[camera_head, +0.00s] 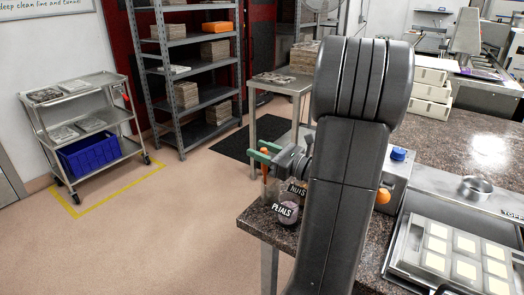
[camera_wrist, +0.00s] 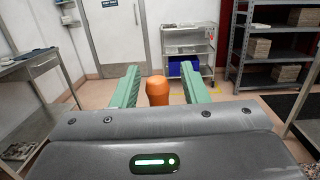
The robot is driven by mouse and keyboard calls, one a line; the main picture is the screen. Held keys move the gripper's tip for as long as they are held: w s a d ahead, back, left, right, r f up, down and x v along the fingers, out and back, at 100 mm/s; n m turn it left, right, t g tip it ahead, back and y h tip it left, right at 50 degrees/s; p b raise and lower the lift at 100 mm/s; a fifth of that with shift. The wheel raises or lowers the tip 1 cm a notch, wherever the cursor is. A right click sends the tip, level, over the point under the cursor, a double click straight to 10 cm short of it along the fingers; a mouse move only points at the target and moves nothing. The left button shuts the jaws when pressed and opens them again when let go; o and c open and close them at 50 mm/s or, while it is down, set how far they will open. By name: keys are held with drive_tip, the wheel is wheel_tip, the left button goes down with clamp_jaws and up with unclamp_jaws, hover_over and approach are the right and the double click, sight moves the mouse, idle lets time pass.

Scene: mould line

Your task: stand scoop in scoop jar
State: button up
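The scoop shows as an upright orange handle (camera_head: 264,170) in the head view, at the left corner of the dark stone counter. In the wrist view the rounded top of the orange handle (camera_wrist: 158,91) stands between my two green fingers. My gripper (camera_head: 265,151) is open around the handle, with a visible gap on each side in the wrist view (camera_wrist: 159,82). A clear jar (camera_head: 269,190) seems to stand around the lower part of the scoop. Its outline is faint, and I cannot tell whether the scoop rests on its bottom. The scoop's lower end is unclear.
My arm covers part of the counter (camera_head: 440,135). A mould tray (camera_head: 402,252) and a metal cup (camera_head: 475,188) lie to the right. Open floor lies left of the counter.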

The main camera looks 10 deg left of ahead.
drive_tip(key=shift+r, duration=0.1)
wheel_tip(320, 180, up, 10)
drive_tip(key=shift+f+p, duration=0.1)
drive_tip(key=shift+p, duration=0.3)
idle(0.6)
wheel_tip(320, 180, down, 10)
drive_tip(key=shift+f+b, duration=0.2)
drive_tip(key=shift+b, duration=0.25)
drive_tip(key=shift+r+p, duration=1.15)
drive_tip(key=shift+r, duration=0.75)
